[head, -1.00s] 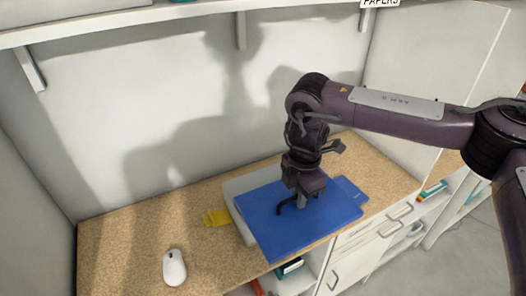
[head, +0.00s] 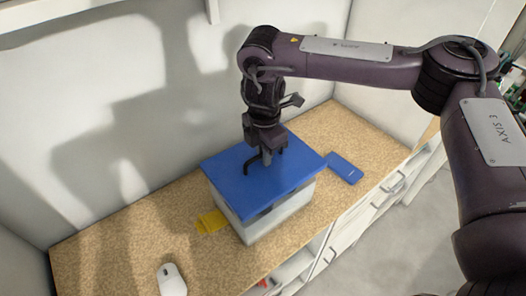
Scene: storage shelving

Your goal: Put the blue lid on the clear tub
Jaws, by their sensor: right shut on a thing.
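The blue lid (head: 225,168) is a flat, roughly level slab directly above the clear tub (head: 280,217), which looks whitish and stands on the counter. The lid covers the tub's opening, so the inside is hidden. A dark band shows under the lid's front edge; I cannot tell whether the lid touches the rim all round. My right gripper (head: 264,160) points down at the middle of the lid and is shut on it, beside a dark handle-like bar. My left gripper is not in view.
A flat blue case (head: 345,168) lies on the speckled counter (head: 120,248) right of the tub. A yellow item (head: 211,222) lies close to its left. A white mouse (head: 171,280) lies near the front left. The wall is behind; drawers are below.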

